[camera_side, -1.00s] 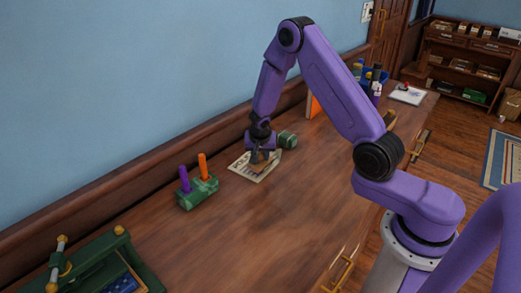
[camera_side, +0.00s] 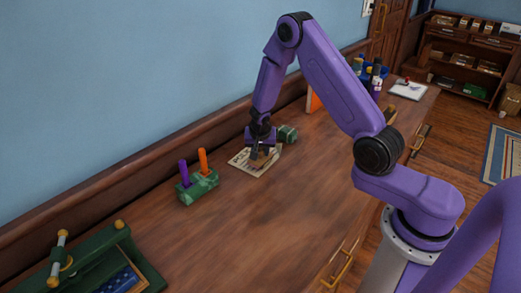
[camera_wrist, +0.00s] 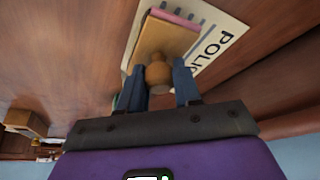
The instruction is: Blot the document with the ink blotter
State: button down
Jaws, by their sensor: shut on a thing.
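The ink blotter (camera_wrist: 168,38) is a wooden block with a round knob and a pink edge, seen in the wrist view. My gripper (camera_wrist: 160,78) is shut on its knob, one dark blue finger on each side. The document (camera_wrist: 222,38) is a cream sheet with large dark letters, partly covered by the blotter. In the side view the document (camera_side: 243,164) lies flat on the desk, with my gripper (camera_side: 261,153) over it and the blotter mostly hidden. Whether the blotter touches the paper I cannot tell.
A green marbled object (camera_side: 288,133) stands just behind the document. A green pen stand (camera_side: 198,188) with purple and orange pens is to its left. A green press (camera_side: 100,265) is at the near left. The desk's front middle (camera_side: 265,220) is clear.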

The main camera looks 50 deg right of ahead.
jog(key=shift+f, duration=0.55)
dwell(1.4)
jog(key=shift+r, duration=3.55)
